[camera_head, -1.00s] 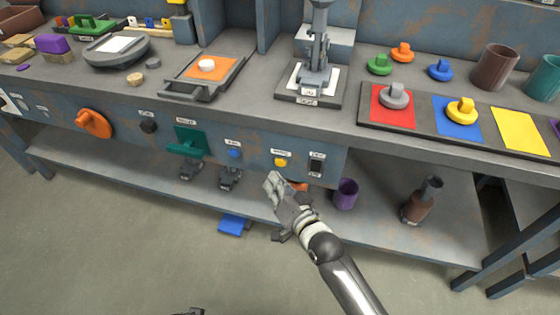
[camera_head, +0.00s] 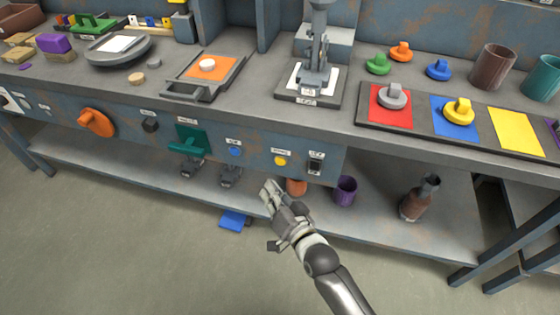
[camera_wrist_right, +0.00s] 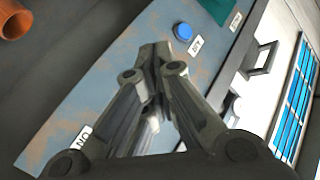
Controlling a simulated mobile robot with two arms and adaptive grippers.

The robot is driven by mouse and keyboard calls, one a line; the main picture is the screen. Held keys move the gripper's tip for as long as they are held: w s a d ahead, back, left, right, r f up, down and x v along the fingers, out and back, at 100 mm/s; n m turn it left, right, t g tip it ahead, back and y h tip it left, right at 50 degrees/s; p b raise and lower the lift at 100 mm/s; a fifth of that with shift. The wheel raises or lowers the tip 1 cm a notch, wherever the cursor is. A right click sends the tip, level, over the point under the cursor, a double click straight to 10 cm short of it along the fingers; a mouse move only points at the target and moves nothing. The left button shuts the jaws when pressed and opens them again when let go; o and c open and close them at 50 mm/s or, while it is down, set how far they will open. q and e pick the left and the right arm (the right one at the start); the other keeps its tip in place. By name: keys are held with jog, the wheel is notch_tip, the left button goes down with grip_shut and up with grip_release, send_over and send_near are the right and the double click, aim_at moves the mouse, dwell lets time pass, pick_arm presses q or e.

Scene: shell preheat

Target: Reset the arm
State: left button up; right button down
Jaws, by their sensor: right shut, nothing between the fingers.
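My right gripper (camera_head: 268,190) is shut and empty in front of the bench, just below its front panel (camera_head: 255,158), apart from the controls. In the right wrist view its fingers (camera_wrist_right: 153,52) are closed together at the tips, with the blue-grey panel (camera_wrist_right: 110,75) behind them. A blue button (camera_head: 235,151) and a yellow button (camera_head: 280,160) are on the panel above the gripper. The blue button also shows in the wrist view (camera_wrist_right: 183,32). A black switch (camera_head: 316,163) is to their right. My left gripper is not in view.
The lower shelf (camera_head: 380,215) holds an orange cup (camera_head: 297,187), a purple cup (camera_head: 345,191) and a brown bottle (camera_head: 413,202). A teal handle (camera_head: 190,140) and an orange knob (camera_head: 95,122) stick out of the panel. The floor before the bench is mostly clear.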

dwell(0.5)
jog(key=s+d+f+n+g+h, duration=0.1)
jog(key=s+d+f+g+h, duration=0.15)
jog(key=s+d+f, duration=0.45)
jog(key=s+d+f+n+g+h, duration=0.1)
jog(key=s+d+f+g, duration=0.2)
jog(key=f, duration=0.8)
jog(key=s+d+f+n+g+h, duration=0.1)
jog(key=s+d+f+g+h, duration=0.2)
jog(key=s+f, duration=0.4)
jog(key=s+d+f+n+g, duration=0.1)
jog(key=s+d+f+g, duration=0.3)
jog(key=s+d+f, duration=0.55)
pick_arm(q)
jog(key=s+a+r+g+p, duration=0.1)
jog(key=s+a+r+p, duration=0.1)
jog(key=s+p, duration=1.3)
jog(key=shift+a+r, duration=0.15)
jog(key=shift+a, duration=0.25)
pick_arm(e)
jog(key=s+r, duration=0.2)
jog(key=s, duration=0.6)
jog(key=s+d+r+g, duration=0.1)
jog(key=s, duration=0.7)
jog(key=shift+s+d+r+h, duration=0.25)
jog(key=shift+s+r+h, duration=0.1)
jog(key=shift+h, duration=0.1)
